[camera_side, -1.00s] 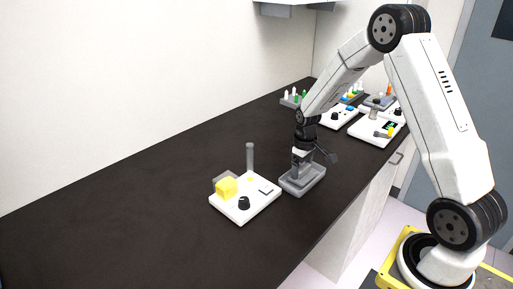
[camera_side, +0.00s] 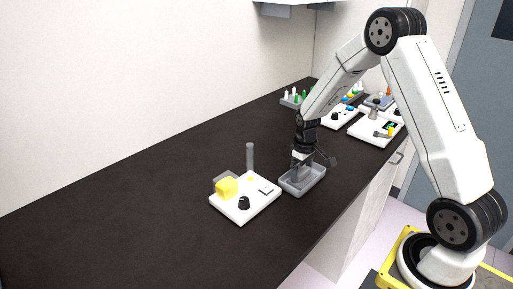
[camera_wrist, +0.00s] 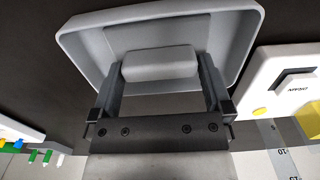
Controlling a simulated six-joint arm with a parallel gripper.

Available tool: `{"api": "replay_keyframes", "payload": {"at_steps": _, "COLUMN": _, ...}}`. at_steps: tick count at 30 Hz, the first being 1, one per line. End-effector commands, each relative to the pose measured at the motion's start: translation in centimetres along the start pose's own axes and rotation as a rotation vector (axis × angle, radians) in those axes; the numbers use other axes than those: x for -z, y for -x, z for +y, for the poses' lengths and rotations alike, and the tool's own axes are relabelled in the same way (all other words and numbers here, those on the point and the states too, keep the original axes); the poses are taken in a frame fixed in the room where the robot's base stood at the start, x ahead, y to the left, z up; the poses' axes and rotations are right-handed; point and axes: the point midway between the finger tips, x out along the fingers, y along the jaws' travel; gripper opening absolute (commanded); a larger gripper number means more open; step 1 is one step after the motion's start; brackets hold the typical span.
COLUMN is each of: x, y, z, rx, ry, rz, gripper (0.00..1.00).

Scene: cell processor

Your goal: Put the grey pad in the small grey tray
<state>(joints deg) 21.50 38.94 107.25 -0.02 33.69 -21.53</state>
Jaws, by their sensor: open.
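The small grey tray (camera_side: 317,181) sits on the dark counter, right of the white device. In the wrist view the tray (camera_wrist: 92,45) fills the top, its floor and raised rim showing. The grey pad (camera_wrist: 160,62) is a pale block with rounded edges, lying inside the tray's outline between my two fingers. My gripper (camera_wrist: 158,80) is open, with one finger on each side of the pad. In the side view my gripper (camera_side: 300,166) points down into the tray. The pad is hard to make out there against the grey fingers.
A white device (camera_side: 245,205) with a yellow block (camera_side: 227,188), a black knob (camera_side: 244,203) and an upright grey post (camera_side: 250,158) stands close left of the tray. More white devices (camera_side: 377,127) and a rack (camera_side: 291,98) stand behind. The counter's front left is clear.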

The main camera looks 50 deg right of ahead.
Motion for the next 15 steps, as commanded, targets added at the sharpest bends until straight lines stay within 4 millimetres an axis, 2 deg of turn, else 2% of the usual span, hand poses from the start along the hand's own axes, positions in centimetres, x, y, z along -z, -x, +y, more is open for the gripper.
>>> {"api": "replay_keyframes", "payload": {"at_steps": 8, "x": 0.1, "y": 2.0, "z": 0.0, "rx": -0.001, "ry": 0.000, "rz": 0.003, "gripper": 1.00}}
{"api": "replay_keyframes", "payload": {"at_steps": 15, "x": 0.1, "y": 5.5, "z": 0.0, "rx": -0.001, "ry": 0.000, "rz": 0.003, "gripper": 1.00}}
